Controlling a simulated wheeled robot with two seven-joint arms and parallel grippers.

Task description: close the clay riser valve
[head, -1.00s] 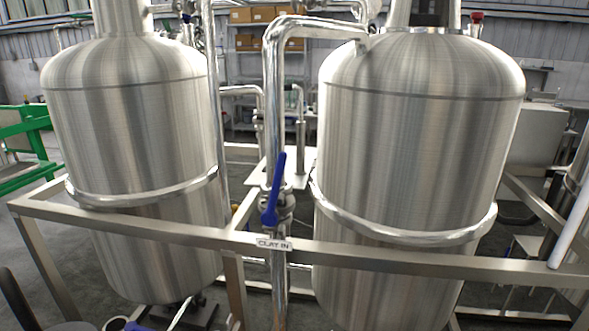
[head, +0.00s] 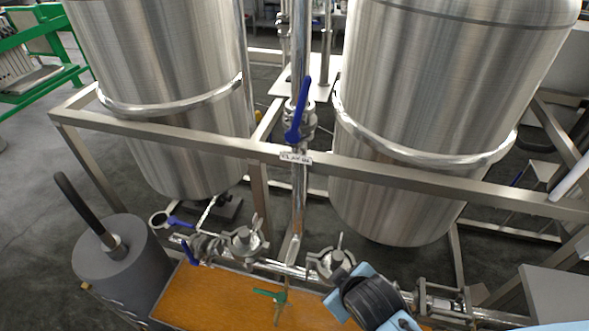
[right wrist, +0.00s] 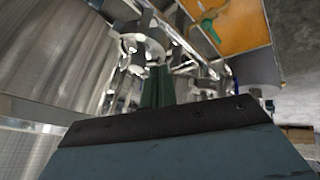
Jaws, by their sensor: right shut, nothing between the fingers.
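The clay riser valve (head: 297,112) sits on the vertical steel pipe between the two tanks in the head view. Its blue lever stands nearly upright, roughly along the pipe, with its top leaning slightly right. A "CLAY IN" label (head: 296,158) is on the frame rail just below it. My right gripper (right wrist: 158,85) shows in the right wrist view, its dark green fingers close together with nothing between them. No gripper touches the blue lever in the head view. My left gripper is not in view.
A steel frame rail (head: 400,178) crosses in front of both tanks. Below are an orange board (head: 225,295) with a green-handled valve (head: 270,295), several pipe fittings, and a grey cylinder (head: 125,270) with a black rod. Space before the blue lever looks clear.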

